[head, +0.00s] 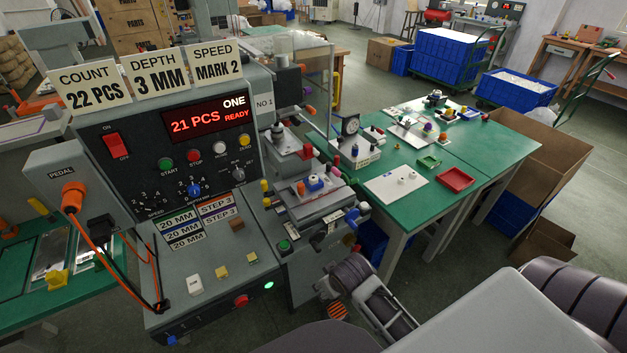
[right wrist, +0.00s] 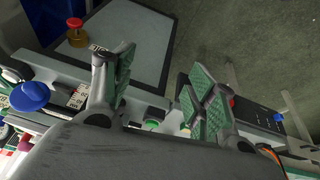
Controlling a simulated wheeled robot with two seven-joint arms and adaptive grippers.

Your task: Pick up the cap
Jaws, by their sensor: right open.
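Several small caps and knobs are in the head view, and I cannot tell which one is the cap. A blue cap-like piece (head: 314,184) sits on the pad printer's (head: 185,130) fixture. A white piece (head: 402,179) stands on a white plate (head: 396,185) on the green table. My right gripper (right wrist: 160,92) is open and empty in the right wrist view, its green-padded fingers apart over the machine's edge. In the head view my right arm reaches in low, beside the printer's front right. My left gripper is not in view.
In the right wrist view, a red-topped yellow knob (right wrist: 75,35), a blue knob (right wrist: 30,97) and a green button (right wrist: 152,124) are near the fingers. Floor shows between machine and table.

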